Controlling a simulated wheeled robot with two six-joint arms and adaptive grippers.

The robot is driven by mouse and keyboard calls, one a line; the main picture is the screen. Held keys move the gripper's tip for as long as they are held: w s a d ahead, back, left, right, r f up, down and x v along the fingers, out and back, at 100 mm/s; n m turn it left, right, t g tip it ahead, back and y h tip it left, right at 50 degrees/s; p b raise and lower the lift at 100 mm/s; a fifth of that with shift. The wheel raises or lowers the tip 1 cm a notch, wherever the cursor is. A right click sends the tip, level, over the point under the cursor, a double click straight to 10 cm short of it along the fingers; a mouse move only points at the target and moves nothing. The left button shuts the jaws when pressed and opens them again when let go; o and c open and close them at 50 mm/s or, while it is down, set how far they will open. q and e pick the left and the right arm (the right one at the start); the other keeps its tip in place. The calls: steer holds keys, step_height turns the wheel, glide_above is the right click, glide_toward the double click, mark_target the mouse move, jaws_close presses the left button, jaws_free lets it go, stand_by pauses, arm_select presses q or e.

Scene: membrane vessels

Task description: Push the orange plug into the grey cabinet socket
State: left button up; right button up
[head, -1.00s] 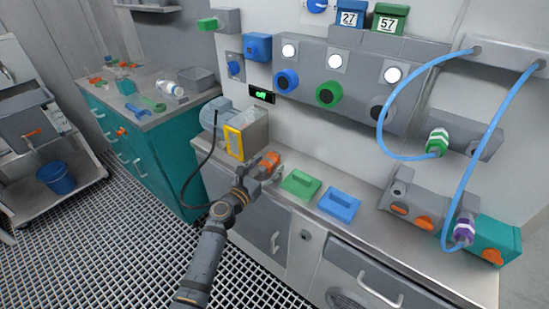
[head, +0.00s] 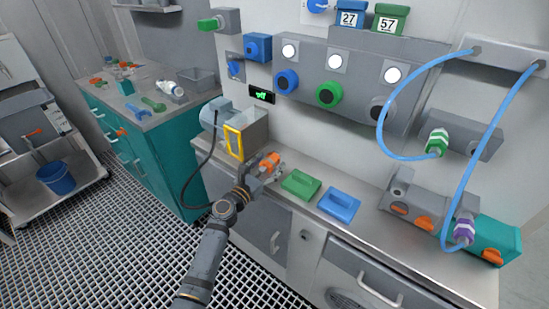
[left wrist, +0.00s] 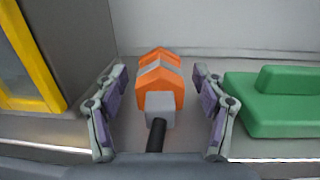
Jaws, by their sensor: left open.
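The orange plug (head: 269,160) lies on the grey counter in front of the clear-and-grey machine. It has a grey band and a grey rear block with a black cord in the left wrist view (left wrist: 159,82). My left gripper (head: 260,169) is open, with one finger on each side of the plug. In the left wrist view the fingers (left wrist: 158,108) show gaps to the plug on both sides. A small round socket (head: 305,234) is on the grey cabinet front below the counter. My right gripper is not in view.
The yellow-framed machine (head: 234,142) stands left of the plug. A green block (head: 300,184) and a blue block (head: 338,205) with handles lie to its right. A black cable (head: 190,180) hangs in front of the cabinet, left of my arm.

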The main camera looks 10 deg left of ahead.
mark_target(261, 174)
arm_select(q)
steer(key=shift+c, duration=0.4)
jaws_close()
steer(key=shift+v, duration=3.1)
